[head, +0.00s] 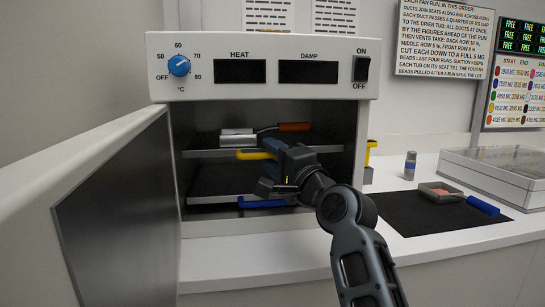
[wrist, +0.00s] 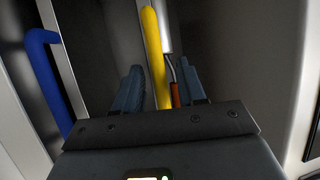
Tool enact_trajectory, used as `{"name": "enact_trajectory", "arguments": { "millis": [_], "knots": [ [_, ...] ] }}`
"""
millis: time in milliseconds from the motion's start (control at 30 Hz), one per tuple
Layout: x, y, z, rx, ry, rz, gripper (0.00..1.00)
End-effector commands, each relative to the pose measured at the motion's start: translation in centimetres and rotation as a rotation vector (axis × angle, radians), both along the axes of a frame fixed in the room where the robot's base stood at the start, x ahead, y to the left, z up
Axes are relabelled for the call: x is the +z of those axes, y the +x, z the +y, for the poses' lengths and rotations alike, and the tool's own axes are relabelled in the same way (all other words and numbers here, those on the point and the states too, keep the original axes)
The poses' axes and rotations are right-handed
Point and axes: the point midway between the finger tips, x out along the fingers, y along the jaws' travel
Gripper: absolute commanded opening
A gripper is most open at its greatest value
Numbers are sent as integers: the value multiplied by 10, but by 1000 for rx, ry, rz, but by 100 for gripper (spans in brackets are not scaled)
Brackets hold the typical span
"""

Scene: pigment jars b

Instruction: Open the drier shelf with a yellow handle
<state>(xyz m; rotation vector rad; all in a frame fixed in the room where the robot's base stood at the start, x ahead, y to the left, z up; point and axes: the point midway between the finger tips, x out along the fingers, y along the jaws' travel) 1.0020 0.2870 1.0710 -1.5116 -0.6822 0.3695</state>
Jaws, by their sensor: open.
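The drier (head: 263,52) stands open in the head view, with two shelves inside. The upper shelf (head: 205,152) has a yellow handle (head: 250,155) on its front edge and appears pushed in. The lower shelf (head: 210,199) has a blue handle (head: 262,203). My gripper (head: 277,148) is at the right part of the yellow handle, which it partly hides. In the wrist view, the yellow handle (wrist: 153,45) runs between the open fingers of my gripper (wrist: 161,85). I see a gap on both sides of it. The blue handle (wrist: 45,75) is at the left there.
A metal pan (head: 238,138) with an orange handle (head: 293,127) lies on the upper shelf. The drier door (head: 115,205) is swung open at left. On the counter at right are a dark mat (head: 420,222), a blue-handled pan (head: 440,190), a small jar (head: 410,166) and a clear-lidded box (head: 505,175).

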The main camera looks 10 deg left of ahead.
Motion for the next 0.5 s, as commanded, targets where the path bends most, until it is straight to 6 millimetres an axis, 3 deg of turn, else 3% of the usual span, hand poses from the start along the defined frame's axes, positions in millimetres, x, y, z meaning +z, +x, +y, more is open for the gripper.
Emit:
{"name": "enact_trajectory", "arguments": {
  "millis": [267, 500],
  "knots": [
    [0, 1, 1, 0, 0, 0, 40],
    [1, 1, 1, -1, 1, -1, 17]
  ]
}}
